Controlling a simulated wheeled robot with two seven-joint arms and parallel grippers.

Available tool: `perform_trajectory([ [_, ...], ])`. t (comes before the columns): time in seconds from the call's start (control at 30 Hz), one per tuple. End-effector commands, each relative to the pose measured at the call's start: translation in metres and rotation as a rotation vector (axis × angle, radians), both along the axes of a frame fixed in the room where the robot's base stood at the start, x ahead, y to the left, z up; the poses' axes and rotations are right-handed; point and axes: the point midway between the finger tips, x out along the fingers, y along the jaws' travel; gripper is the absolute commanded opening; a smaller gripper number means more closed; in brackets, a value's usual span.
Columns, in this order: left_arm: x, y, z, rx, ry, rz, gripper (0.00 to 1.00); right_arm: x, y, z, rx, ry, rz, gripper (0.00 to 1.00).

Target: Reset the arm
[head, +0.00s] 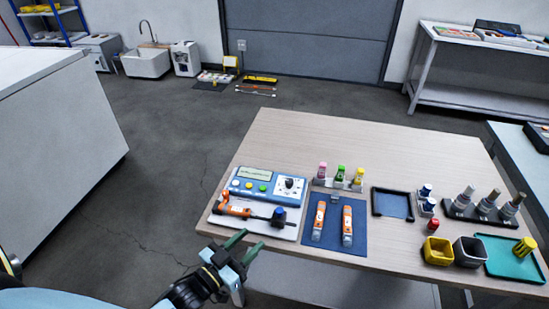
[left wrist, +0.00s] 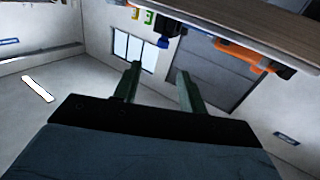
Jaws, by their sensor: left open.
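My left gripper (head: 242,247) is in the lower middle of the head view, just off the near left edge of the wooden table (head: 300,135). Its two green fingers are apart with nothing between them. In the left wrist view the open fingers (left wrist: 158,85) point at empty space, with the table edge (left wrist: 290,30) along the top. An orange and black tool (head: 235,211) lies on the white base of a blue device (head: 265,186), close beyond the gripper. My right gripper is in neither view.
Two orange sensors (head: 347,226) lie on a blue mat (head: 327,246). Small bottles, a black tray (head: 392,204), a yellow bin (head: 437,251), a grey bin (head: 468,252) and a green tray (head: 510,258) stand to the right. A white counter (head: 60,140) is at left. Open floor lies between.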

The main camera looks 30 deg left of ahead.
Motion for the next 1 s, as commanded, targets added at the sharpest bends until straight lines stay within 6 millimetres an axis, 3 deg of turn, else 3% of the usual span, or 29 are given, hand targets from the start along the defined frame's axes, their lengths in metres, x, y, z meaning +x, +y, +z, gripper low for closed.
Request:
perform_trajectory([
  [0.17,0.000,0.000,-0.003,0.002,0.007,0.002,0.42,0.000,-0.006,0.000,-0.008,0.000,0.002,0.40],
  [0.27,-0.004,0.002,-0.024,0.015,0.063,0.017,0.42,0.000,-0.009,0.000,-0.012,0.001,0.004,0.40],
  [0.37,-0.016,0.006,-0.072,0.046,0.193,0.048,0.42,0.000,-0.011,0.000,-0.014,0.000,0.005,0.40],
  [0.47,-0.042,0.010,-0.138,0.093,0.382,0.079,0.42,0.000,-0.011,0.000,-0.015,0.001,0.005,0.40],
  [0.57,-0.082,0.012,-0.204,0.147,0.592,0.100,0.42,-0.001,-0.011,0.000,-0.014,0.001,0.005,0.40],
  [0.7,-0.157,0.010,-0.281,0.226,0.890,0.098,0.42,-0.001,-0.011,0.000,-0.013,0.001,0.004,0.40],
  [0.83,-0.232,0.005,-0.328,0.293,1.141,0.070,0.42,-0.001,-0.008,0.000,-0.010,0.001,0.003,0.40],
  [0.9,-0.267,0.003,-0.343,0.322,1.249,0.052,0.42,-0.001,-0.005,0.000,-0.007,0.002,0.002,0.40],
  [1.0,-0.304,0.001,-0.354,0.352,1.359,0.028,0.42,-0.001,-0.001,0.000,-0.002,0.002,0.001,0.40],
])
